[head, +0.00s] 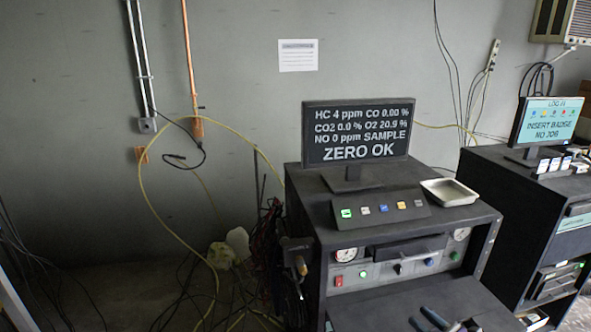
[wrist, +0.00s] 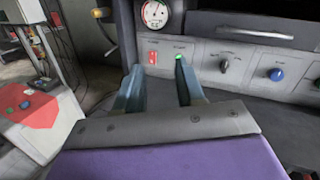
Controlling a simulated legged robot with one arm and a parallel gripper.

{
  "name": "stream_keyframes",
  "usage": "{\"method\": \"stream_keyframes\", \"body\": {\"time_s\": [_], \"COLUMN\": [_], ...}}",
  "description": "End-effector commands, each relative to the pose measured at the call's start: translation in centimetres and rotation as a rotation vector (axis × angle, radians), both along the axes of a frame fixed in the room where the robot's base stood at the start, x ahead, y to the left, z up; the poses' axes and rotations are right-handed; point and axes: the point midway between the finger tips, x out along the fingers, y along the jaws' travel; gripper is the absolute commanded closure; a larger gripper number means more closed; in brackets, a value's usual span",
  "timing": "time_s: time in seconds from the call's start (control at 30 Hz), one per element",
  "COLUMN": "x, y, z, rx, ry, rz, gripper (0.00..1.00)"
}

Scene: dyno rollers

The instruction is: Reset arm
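My gripper (wrist: 158,76) shows in the wrist view with its two blue-grey fingers apart and nothing between them. It faces the front panel (wrist: 235,62) of a dark cabinet. A red switch (wrist: 153,57) and a green button (wrist: 180,58) sit beyond the fingertips; I cannot tell whether the right fingertip touches the green button's area. In the head view, my gripper (head: 428,317) shows only partly at the bottom edge, over the cabinet's lower shelf (head: 385,300).
A monitor (head: 356,133) reading "ZERO OK", a row of coloured buttons (head: 382,209) and a metal tray (head: 448,192) stand on the cabinet top. A second cabinet with a "INSERT BADGE" screen (head: 547,121) is at right. Loose cables (head: 275,250) hang at left.

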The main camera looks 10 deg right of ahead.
Motion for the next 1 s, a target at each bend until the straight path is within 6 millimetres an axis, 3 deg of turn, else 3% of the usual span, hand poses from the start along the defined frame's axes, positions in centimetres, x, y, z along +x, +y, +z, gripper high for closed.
{"method": "stream_keyframes", "body": {"time_s": [0.13,0.27,0.4,0.6,0.8,1.0], "x": [1.6,1.5,-0.6,-5.9,-12.4,-18.9], "y": [6.8,14.4,21.9,30.1,34.9,36.5], "z": [4.7,8.7,11.9,14.2,14.7,14.1], "rx": [-0.107,-0.237,-0.381,-0.605,-0.844,-1.094], "ry": [-0.062,-0.123,-0.182,-0.252,-0.303,-0.327], "rz": [0.2,0.424,0.656,0.97,1.251,1.502], "gripper": [0.62,0.62,0.62,0.62,0.62,0.62]}}
